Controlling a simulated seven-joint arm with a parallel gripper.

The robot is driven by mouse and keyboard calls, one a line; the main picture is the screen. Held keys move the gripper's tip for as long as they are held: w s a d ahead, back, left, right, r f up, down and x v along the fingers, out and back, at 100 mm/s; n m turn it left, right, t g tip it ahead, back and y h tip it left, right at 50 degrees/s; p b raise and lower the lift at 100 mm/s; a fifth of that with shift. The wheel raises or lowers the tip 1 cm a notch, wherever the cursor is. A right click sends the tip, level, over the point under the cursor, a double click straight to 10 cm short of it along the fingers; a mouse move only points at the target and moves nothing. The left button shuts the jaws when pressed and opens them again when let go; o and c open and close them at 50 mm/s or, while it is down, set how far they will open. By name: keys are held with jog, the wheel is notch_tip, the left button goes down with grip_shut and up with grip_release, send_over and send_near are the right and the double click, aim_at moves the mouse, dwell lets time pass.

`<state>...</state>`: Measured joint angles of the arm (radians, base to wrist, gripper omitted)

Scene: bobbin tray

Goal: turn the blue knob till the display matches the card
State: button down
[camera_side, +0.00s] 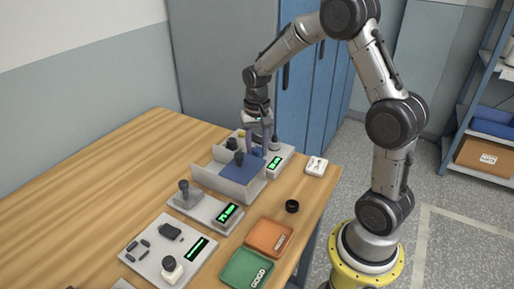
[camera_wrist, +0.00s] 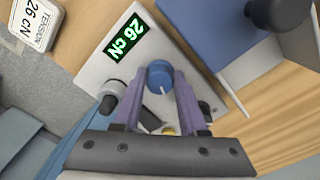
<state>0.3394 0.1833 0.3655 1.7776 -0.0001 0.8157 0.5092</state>
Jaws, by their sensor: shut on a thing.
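The blue knob (camera_wrist: 159,72) stands on a light grey panel (camera_wrist: 92,70) and has a white pointer line. My gripper (camera_wrist: 160,86) is shut on the knob, with one purple finger on each side. In the side view my gripper (camera_side: 260,146) reaches down to the same panel at the far part of the table. The green-lit display (camera_wrist: 124,38) beside the knob reads 26 cN. The white card (camera_wrist: 36,22) reads TENSION 26 cN, the same number. The card also lies right of the panel in the side view (camera_side: 316,166), too small to read there.
Dark knobs stand close on both sides of my fingers in the wrist view. A grey tray with a blue floor (camera_side: 238,172) adjoins the panel. Nearer are other panels with displays, a black ring (camera_side: 292,206), an orange tray (camera_side: 288,243) and a green tray (camera_side: 232,282).

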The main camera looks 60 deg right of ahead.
aim_at(257, 149)
jog(key=shift+r+m, duration=0.1)
jog(key=shift+m, duration=0.5)
jog(key=shift+c, duration=2.2)
grip_release()
notch_tip(257, 149, up, 14)
